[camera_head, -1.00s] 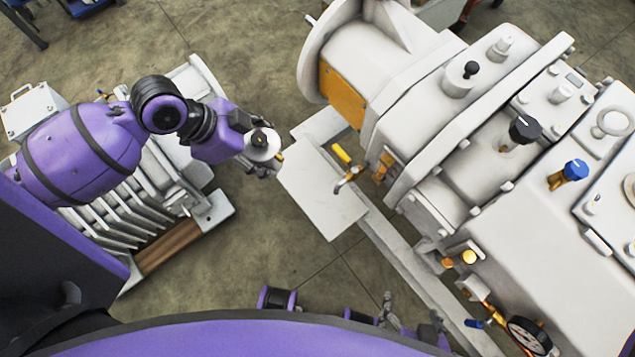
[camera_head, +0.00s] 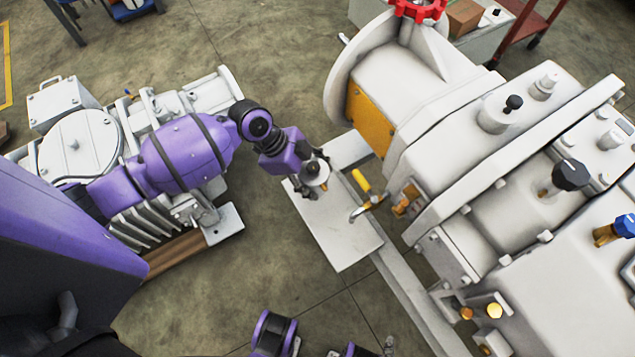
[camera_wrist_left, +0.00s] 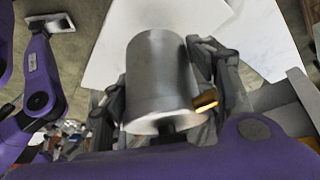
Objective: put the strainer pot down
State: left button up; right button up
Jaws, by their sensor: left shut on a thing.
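The strainer pot (camera_wrist_left: 158,78) is a silver metal cylinder with a brass fitting on its side. In the left wrist view it sits between the two fingers of my left gripper (camera_wrist_left: 165,100), which is shut on it. In the head view the pot (camera_head: 315,172) shows as a small round silver top. My left gripper (camera_head: 308,184) holds it over the far left part of a flat pale plate (camera_head: 338,238). I cannot tell whether the pot touches the plate. My right gripper cannot be clearly made out.
The large white vacuum pump (camera_head: 470,150) fills the right. A finned grey machine (camera_head: 85,150) is behind my left arm. The plate's near part is bare.

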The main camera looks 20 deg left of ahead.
pick_arm(q)
jog(key=shift+w+d+f, duration=0.25)
jog(key=shift+w+f, duration=0.25)
jog(key=shift+f, duration=0.05)
jog(key=shift+w+d+f+b, duration=0.1)
jog(key=shift+f+b, duration=0.1)
jog(key=shift+f, duration=0.7)
jog(key=shift+w+f+b, duration=0.1)
jog(key=shift+f+b, duration=0.05)
jog(key=shift+f, duration=0.7)
jog(key=shift+f, duration=0.15)
jog(key=o, duration=1.7)
jog(key=shift+c, duration=0.2)
jog(key=p+v, duration=0.1)
jog(key=v, duration=1.1)
